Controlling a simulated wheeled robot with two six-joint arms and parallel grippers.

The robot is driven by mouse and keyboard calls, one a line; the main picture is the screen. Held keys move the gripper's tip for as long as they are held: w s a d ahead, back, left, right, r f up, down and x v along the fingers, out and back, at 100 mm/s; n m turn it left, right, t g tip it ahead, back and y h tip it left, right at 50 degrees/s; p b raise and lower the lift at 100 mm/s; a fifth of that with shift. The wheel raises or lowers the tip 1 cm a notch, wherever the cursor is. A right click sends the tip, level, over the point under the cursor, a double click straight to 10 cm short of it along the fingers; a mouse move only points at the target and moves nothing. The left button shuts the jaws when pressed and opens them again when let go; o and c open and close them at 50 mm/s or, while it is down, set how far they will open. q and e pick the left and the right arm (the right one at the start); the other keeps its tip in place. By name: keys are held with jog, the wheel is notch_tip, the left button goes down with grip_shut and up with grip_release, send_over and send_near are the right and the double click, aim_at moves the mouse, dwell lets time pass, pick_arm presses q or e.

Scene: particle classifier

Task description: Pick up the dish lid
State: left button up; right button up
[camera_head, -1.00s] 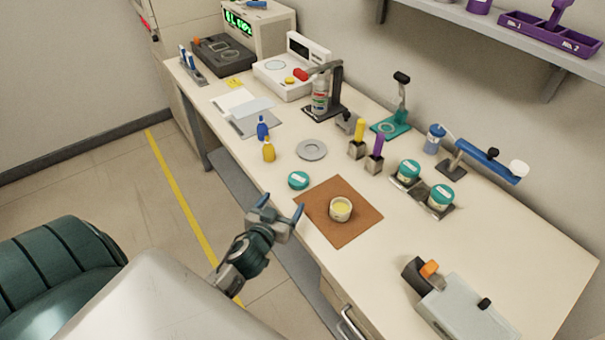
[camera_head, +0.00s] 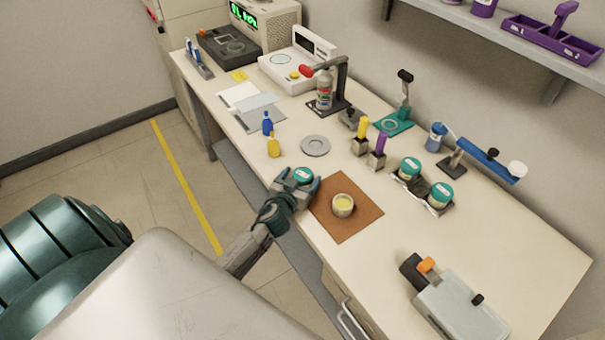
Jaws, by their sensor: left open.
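The dish lid (camera_head: 303,175) is a small teal round lid with a pale label, lying on the bench near its front edge. My left gripper (camera_head: 299,178) is open, with one finger on each side of the lid. I cannot tell whether the fingers touch it. An open dish (camera_head: 343,206) with yellow content stands on a brown mat (camera_head: 347,232) just right of the gripper. My right gripper is not in view.
Two teal-lidded jars (camera_head: 439,197) sit in a holder at right. A grey box (camera_head: 463,306) stands at the front right.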

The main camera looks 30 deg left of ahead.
pick_arm(q)
jog(key=c, duration=1.1)
